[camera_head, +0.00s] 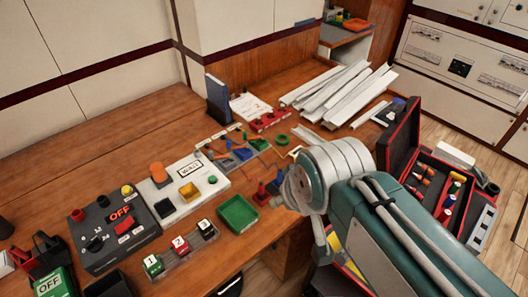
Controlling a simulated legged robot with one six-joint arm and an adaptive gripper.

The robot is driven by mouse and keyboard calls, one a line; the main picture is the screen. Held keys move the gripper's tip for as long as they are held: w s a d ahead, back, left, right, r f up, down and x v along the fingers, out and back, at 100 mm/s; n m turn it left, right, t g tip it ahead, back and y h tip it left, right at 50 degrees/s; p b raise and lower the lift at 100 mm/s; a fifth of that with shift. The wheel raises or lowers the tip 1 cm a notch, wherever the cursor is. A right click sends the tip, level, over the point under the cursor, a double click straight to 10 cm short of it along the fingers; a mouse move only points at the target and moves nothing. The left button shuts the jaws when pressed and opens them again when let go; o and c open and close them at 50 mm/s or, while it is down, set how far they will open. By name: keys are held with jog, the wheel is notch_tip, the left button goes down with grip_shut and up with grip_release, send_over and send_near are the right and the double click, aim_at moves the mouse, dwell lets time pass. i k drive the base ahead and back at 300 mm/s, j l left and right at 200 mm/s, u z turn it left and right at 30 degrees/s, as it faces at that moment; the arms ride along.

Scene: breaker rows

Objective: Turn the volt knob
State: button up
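A dark control box (118,250) with a red "OFF" display (120,214) stands on the table at the left. It has a black knob (95,244) on its face, a red knob (78,214) and a yellow knob (127,190). Any label marking the volt knob is too small to read. My gripper (287,197) is at the end of my arm, right of centre, well to the right of the box and apart from it. Its fingers are mostly hidden by the wrist, and I cannot tell whether they are open.
A white panel (215,192) with an orange knob is beside the box. A green tray (238,213) and numbered blocks (180,244) lie in front. White strips (330,90) lie at the back. An open red-edged case (400,140) is at the right. Bare table shows behind the box.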

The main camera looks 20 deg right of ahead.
aim_at(95, 244)
jog(key=j+u, duration=0.1)
jog(key=u, duration=0.3)
jog(key=j+u, duration=0.1)
jog(key=u, duration=0.35)
jog(key=i+j+u, duration=0.1)
jog(key=u, duration=0.3)
